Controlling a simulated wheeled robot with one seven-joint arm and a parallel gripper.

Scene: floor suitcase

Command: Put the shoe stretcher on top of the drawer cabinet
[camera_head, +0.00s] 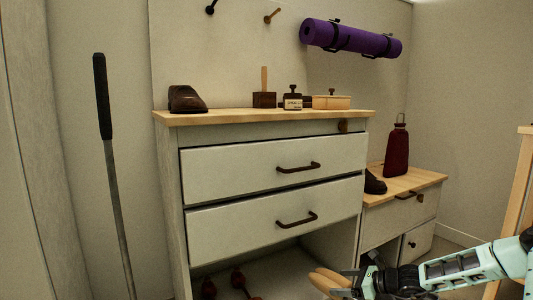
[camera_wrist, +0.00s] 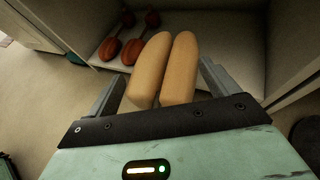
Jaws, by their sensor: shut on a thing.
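The shoe stretcher, two rounded pale wooden pieces side by side, shows at the bottom of the head view (camera_head: 326,281) and fills the middle of the wrist view (camera_wrist: 150,68). My gripper (camera_head: 345,284) is shut on it; in the wrist view the two grey fingers (camera_wrist: 163,88) flank it. The drawer cabinet (camera_head: 270,162) is pale with a light wooden top (camera_head: 230,117) and two drawers with dark handles. My gripper is low, well below the cabinet top, in front of its open lower space. The stretcher's rear end is hidden by the gripper.
On the cabinet top stand a dark shoe (camera_head: 187,99), a brush (camera_head: 264,97) and small boxes (camera_head: 331,102); bare wood shows between shoe and brush. A lower cabinet (camera_head: 410,184) with a red bottle (camera_head: 396,150) is at right.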

